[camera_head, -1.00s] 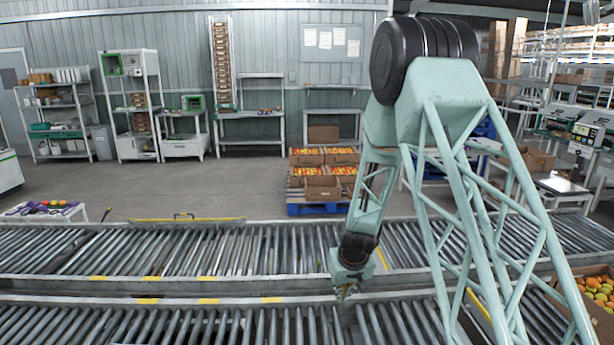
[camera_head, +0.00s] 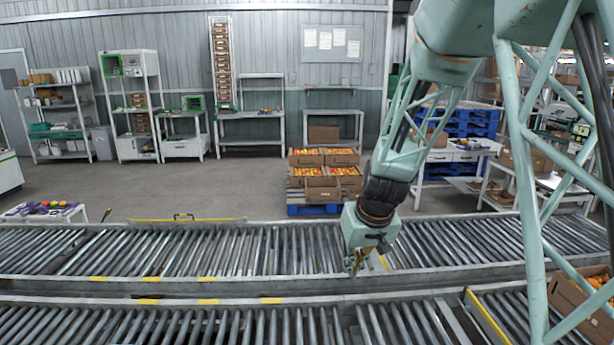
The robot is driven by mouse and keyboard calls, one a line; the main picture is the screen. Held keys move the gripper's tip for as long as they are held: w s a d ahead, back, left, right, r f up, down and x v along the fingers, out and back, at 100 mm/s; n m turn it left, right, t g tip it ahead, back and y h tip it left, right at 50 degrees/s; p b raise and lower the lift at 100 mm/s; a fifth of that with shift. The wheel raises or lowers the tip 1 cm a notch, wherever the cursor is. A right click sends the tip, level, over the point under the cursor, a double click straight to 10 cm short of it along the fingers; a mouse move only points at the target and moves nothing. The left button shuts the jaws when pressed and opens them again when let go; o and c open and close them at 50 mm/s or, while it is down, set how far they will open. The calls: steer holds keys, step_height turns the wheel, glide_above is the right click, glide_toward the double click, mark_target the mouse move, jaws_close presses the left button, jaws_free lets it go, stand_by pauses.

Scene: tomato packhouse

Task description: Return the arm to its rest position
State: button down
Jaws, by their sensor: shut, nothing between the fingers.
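My arm (camera_head: 440,60) hangs in from the upper right, its green lattice links folded down over the conveyors. My gripper (camera_head: 355,265) is at its lower end, pointing down above the far roller conveyor (camera_head: 200,250). The fingers are small in this view and look shut, with nothing seen between them. The gripper appears clear of the rollers, though its exact height is hard to tell.
The near roller conveyor (camera_head: 180,325) runs along the front. A cardboard box of tomatoes (camera_head: 572,296) stands at the lower right, partly behind my arm. Stacked tomato boxes (camera_head: 322,188) sit on a blue pallet (camera_head: 314,209) behind the conveyors. The rollers at left are clear.

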steer(key=s+d+r, duration=0.2)
steer(key=s+r, duration=0.7)
steer(key=s, duration=0.2)
steer(key=s+d+r, duration=0.2)
steer(key=s+r, duration=0.7)
steer(key=s, duration=0.1)
steer(key=s+d+r+m, duration=0.1)
steer(key=s+d+r, duration=0.1)
steer(key=s, duration=1.1)
steer(key=s+d+r+m+h, duration=0.1)
steer(key=s+d+r, duration=0.1)
steer(key=s, duration=1.1)
steer(key=shift+s+r, duration=0.25)
steer(key=shift+r, duration=0.1)
